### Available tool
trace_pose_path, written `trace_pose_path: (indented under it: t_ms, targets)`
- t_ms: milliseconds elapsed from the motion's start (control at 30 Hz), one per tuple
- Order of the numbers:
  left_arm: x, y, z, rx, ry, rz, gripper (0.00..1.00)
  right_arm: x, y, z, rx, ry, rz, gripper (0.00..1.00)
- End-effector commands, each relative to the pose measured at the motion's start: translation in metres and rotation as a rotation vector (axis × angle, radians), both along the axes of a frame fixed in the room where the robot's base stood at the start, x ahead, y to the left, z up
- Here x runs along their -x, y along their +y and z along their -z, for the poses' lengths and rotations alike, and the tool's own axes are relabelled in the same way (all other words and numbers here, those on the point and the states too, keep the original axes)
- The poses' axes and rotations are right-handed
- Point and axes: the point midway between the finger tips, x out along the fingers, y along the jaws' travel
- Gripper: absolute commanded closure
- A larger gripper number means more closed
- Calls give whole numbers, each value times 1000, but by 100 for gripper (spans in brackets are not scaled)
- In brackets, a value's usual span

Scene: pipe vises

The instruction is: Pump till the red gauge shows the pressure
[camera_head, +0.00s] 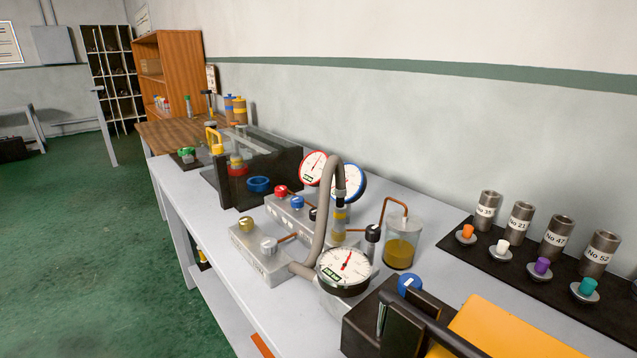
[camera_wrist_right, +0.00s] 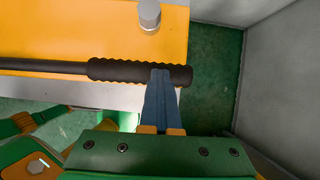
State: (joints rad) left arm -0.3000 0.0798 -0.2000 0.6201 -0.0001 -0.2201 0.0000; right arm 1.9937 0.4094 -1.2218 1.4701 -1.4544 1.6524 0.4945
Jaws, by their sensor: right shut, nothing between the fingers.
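The red-rimmed gauge (camera_head: 313,168) stands at the back of the valve block in the head view. It has a white dial with a thin needle; its numbers are too small to read. A blue-rimmed gauge (camera_head: 352,182) is partly hidden behind a grey hose. A larger black-rimmed gauge (camera_head: 344,267) is nearer, its red needle pointing up and slightly right. In the right wrist view a black ribbed handle grip (camera_wrist_right: 130,72) lies across an orange surface (camera_wrist_right: 60,25). My right gripper (camera_wrist_right: 161,74) is shut, its blue fingertips overlapping the grip in the picture. My left gripper is out of view.
Metal blocks with coloured knobs (camera_head: 265,248) and a jar of amber liquid (camera_head: 403,243) stand mid-bench. A black mat (camera_head: 470,252) with several numbered metal cylinders lies at the right. A dark-walled bin (camera_head: 270,165) stands behind.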

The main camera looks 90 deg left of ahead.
Motion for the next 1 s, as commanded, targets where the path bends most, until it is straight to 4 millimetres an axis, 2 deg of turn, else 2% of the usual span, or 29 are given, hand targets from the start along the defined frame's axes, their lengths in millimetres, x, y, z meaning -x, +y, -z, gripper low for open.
trace_pose_path:
  t_ms: [67,200,300,500,567,867,933,1000]
  targets:
    - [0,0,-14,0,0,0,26,4,1,-9,16,23,-6,100]
    - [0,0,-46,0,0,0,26,5,4,-45,14,18,-6,100]
    - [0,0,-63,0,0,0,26,6,6,-65,11,17,-4,100]
    - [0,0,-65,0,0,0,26,7,7,-69,9,12,-4,100]
    - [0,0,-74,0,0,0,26,8,9,-79,9,11,-4,100]
    - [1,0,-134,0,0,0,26,19,22,-148,9,10,-5,100]
    - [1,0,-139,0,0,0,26,21,24,-155,8,10,-3,100]
    - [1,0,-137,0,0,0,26,21,25,-153,8,10,-4,100]
